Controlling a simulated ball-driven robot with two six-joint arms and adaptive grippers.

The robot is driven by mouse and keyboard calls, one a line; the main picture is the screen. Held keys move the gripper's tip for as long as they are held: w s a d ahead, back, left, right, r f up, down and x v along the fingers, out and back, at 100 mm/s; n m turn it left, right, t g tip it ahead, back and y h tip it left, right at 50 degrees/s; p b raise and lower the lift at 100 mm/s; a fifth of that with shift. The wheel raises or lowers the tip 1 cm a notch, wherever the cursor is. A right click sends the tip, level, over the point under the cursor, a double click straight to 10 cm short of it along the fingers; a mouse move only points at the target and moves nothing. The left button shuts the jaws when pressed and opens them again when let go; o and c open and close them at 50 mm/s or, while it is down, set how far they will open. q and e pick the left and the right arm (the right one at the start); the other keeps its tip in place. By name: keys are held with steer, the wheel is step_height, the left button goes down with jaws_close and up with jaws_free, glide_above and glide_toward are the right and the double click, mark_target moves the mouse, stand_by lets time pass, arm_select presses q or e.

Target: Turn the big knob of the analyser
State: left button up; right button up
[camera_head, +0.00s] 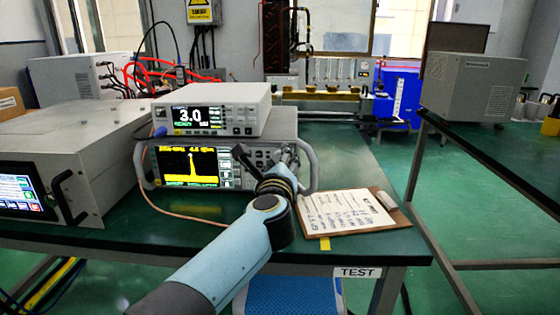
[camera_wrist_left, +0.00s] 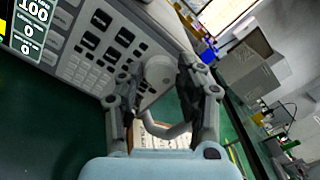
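The analyser (camera_head: 188,172) is the lower instrument on the bench, with a yellow trace on a dark screen. In the left wrist view its keypad front (camera_wrist_left: 105,45) runs diagonally. The big knob (camera_wrist_left: 158,70) is a pale round disc at the right end of that front. My left gripper (camera_head: 266,162) is at the analyser's right side and covers the knob in the head view. In the left wrist view it is open, one finger on each side of the knob, with gaps visible. I cannot tell how deep the fingertips reach. My right gripper is not in view.
A white meter (camera_head: 212,108) reading 3.0 sits on top of the analyser. A grey handle (camera_head: 308,168) stands out at its right side. A clipboard (camera_head: 350,212) lies to the right. A large grey unit (camera_head: 85,150) stands left, with an orange cable (camera_head: 170,208) in front.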

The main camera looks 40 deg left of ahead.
arm_select(q)
jaws_close()
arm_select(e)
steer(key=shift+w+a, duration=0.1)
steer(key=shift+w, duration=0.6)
arm_select(q)
steer(key=shift+m, duration=0.3)
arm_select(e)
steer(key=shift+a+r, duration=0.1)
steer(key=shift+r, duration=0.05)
arm_select(q)
steer(key=shift+p, duration=0.3)
steer(key=m+p, duration=0.2)
steer(key=m, duration=0.3)
steer(key=shift+r, duration=0.15)
steer(key=m+p, duration=0.1)
steer(key=m, duration=0.2)
steer(key=shift+d+m+p, duration=0.1)
steer(key=shift+m+p, duration=0.2)
steer(key=shift+p, duration=0.1)
steer(key=shift+m+p, duration=0.5)
steer(key=shift+m, duration=0.7)
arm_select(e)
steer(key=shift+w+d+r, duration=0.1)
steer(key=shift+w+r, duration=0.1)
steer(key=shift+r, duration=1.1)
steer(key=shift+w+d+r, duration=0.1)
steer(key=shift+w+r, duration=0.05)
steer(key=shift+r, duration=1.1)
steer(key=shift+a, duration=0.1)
